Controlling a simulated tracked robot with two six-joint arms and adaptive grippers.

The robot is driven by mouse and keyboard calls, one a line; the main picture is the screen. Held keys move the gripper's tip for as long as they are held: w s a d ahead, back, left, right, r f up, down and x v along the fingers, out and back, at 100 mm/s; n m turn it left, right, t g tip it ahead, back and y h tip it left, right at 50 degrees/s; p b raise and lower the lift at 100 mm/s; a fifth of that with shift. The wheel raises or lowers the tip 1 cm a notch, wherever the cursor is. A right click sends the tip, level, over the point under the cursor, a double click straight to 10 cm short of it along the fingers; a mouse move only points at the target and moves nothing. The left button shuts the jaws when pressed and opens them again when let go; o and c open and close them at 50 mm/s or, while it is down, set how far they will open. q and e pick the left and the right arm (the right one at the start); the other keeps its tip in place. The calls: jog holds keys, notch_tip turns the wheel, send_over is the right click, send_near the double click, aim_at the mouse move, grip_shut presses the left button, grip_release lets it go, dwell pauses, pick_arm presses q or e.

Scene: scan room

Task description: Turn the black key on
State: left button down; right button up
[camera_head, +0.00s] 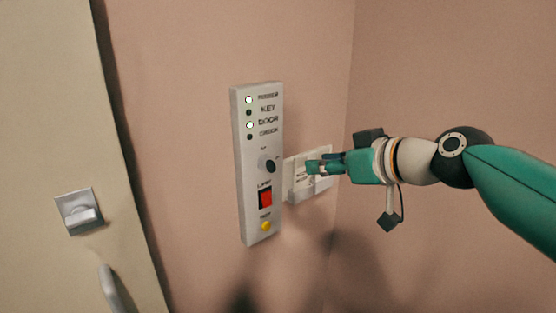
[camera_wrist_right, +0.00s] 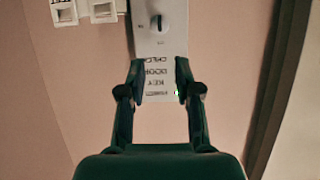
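The black key (camera_head: 269,166) is a small dark knob on a light round plate, midway down the pale control panel (camera_head: 245,205) on the wall. In the right wrist view the panel appears upside down, with the key (camera_wrist_right: 158,22) at the top, beyond the fingertips. My right gripper (camera_head: 311,167) is to the right of the key in the head view, apart from it. In the wrist view its two fingers (camera_wrist_right: 160,80) stand apart with nothing between them but the panel's lettering behind. My left gripper is not in view.
The panel has a lit POWER lamp (camera_head: 249,100), a dark KEY lamp (camera_head: 249,113), a red switch (camera_head: 265,197) and a yellow button (camera_head: 266,226). A white wall box (camera_head: 300,192) is behind my right gripper. A door with a latch (camera_head: 79,211) is at left.

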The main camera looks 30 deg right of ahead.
aim_at(275, 163)
jog(key=p+x, duration=0.1)
jog(key=x, duration=0.7)
jog(key=p+x, duration=0.2)
jog(key=x, duration=0.6)
jog(key=shift+w+d+r, duration=0.1)
jog(key=shift+w+r, duration=0.05)
jog(key=shift+w, duration=0.15)
grip_shut()
